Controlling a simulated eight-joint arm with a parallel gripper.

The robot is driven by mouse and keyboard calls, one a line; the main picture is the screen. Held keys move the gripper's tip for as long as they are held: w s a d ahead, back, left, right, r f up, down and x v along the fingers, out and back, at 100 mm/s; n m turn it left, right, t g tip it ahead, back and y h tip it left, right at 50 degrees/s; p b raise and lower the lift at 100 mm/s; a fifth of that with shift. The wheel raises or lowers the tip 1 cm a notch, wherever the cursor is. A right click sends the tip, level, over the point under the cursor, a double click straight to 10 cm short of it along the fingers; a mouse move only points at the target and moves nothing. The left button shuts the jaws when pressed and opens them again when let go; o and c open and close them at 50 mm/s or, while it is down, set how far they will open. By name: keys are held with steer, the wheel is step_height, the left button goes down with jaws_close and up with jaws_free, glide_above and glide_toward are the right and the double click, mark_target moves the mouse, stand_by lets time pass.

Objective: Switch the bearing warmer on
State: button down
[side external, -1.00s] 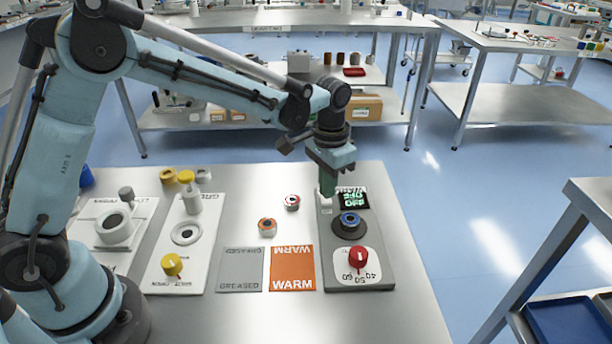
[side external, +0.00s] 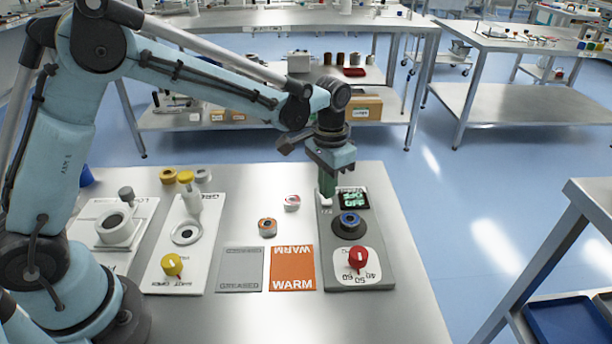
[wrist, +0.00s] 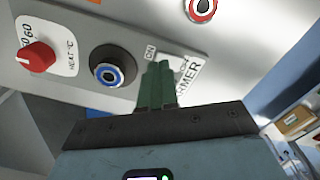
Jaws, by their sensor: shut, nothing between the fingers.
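The bearing warmer (side external: 381,273) is a grey panel at the right of the bench. It has a small lit display (side external: 352,199), a dark post carrying a blue-ringed bearing (side external: 349,221), and a red dial knob (side external: 357,259). The bearing and knob also show in the wrist view (wrist: 109,72). My gripper (side external: 327,190) points down at the panel's back left corner, beside the display. The display's green text is too blurred to read.
An orange WARM mat (side external: 292,268) and a grey GREASED mat (side external: 240,270) lie left of the warmer. Two small bearings (side external: 267,226) (side external: 292,203) stand behind the mats. A white greasing panel (side external: 165,245) is further left. The bench front is clear.

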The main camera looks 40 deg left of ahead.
mark_target(325, 202)
steer(key=shift+f, duration=0.95)
stand_by(0.6)
steer(key=shift+r, duration=3.5)
steer(key=s+a+r+n+t, duration=0.1)
steer(key=s+a+r+t, duration=0.1)
steer(key=s, duration=0.6)
steer(key=s+a+r+n+t, duration=0.2)
steer(key=s+a+t, duration=0.3)
steer(key=s, duration=0.3)
steer(key=shift+a, duration=0.8)
